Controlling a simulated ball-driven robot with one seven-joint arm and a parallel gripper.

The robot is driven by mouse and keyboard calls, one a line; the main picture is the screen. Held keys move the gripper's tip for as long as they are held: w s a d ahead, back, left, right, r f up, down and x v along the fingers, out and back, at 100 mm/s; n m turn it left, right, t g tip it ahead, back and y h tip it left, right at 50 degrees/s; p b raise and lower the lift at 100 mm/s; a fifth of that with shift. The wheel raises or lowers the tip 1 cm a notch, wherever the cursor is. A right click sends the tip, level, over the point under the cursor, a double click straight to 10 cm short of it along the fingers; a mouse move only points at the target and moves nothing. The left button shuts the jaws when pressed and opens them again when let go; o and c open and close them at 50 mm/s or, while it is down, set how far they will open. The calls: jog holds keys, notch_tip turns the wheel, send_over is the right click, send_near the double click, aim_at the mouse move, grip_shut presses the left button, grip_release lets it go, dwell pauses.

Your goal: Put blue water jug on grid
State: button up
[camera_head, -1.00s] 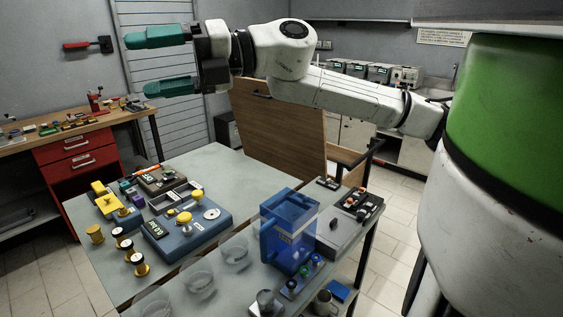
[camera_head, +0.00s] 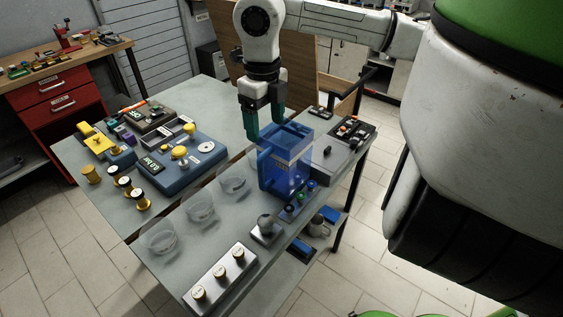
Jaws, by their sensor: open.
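The blue water jug (camera_head: 284,170) is a see-through blue box-shaped vessel, standing upright on the near right part of the grey table. My gripper (camera_head: 264,125) points down with its two green fingers apart, at the back left top edge of the jug. The fingertips overlap the jug's rim in the picture; I cannot tell whether they touch it or straddle its wall. Nothing is seen held. I cannot make out a grid for certain.
Several clear glass dishes (camera_head: 201,208) stand left of the jug. A grey flat device (camera_head: 338,156) stands right of it. A blue scale-like device (camera_head: 184,161) is further left. A panel with brass knobs (camera_head: 220,279) is at the near edge. The table's back middle (camera_head: 205,103) is clear.

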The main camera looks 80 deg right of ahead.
aim_at(267, 150)
jog(key=shift+a+f+p, duration=0.2)
jog(key=shift+f+p, duration=0.45)
jog(key=shift+f, duration=1.25)
jog(key=shift+a+f+p, duration=0.15)
jog(key=shift+f+p, duration=0.45)
jog(key=shift+f, duration=1.25)
jog(key=shift+c, duration=0.2)
grip_shut()
